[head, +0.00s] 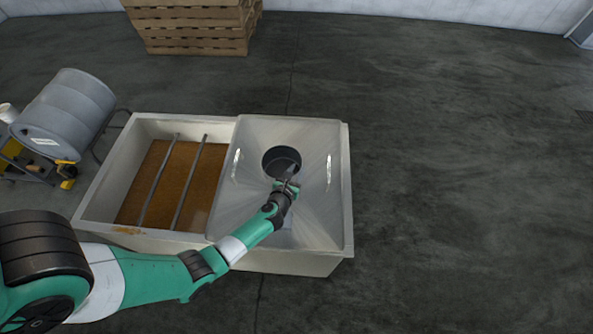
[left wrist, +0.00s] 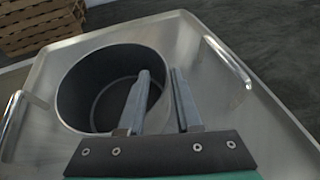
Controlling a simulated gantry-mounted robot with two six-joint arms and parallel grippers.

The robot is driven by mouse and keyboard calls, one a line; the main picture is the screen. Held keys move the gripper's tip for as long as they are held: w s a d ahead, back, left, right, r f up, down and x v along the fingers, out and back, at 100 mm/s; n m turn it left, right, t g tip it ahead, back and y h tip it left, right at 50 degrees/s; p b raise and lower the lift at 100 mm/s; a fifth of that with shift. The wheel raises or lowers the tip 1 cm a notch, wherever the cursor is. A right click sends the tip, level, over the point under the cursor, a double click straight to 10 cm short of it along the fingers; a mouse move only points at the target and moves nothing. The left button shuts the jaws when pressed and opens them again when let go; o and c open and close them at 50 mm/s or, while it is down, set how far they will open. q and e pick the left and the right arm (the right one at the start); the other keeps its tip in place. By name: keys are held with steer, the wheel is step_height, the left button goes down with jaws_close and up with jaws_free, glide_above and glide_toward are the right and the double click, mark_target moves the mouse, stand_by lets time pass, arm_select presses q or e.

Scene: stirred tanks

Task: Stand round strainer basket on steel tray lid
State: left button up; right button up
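The round strainer basket (head: 281,157) is a dark, open-topped cylinder. It appears to stand upright on the steel tray lid (head: 318,215), behind the lid's middle. In the left wrist view the basket (left wrist: 88,82) is large and its inside shows. My left gripper (head: 288,174) is at the basket's near side. One finger is inside the rim and the other outside, with the wall between them. A gap shows between the fingers (left wrist: 160,85), so they look open around the wall. My right gripper is not in view.
The lid covers the right part of a pale tank (head: 97,187); two handles (head: 328,172) rise from it. The open left part has brown liquid (head: 190,215) and two bars (head: 160,180). A grey drum (head: 72,108) lies at left, and pallets (head: 195,28) stand behind.

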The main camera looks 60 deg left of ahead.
arm_select(q)
steer(key=shift+r, duration=0.3)
steer(key=p+v, duration=0.4)
steer(key=v, duration=0.8)
steer(key=shift+p, duration=0.3)
steer(key=shift+f, duration=0.1)
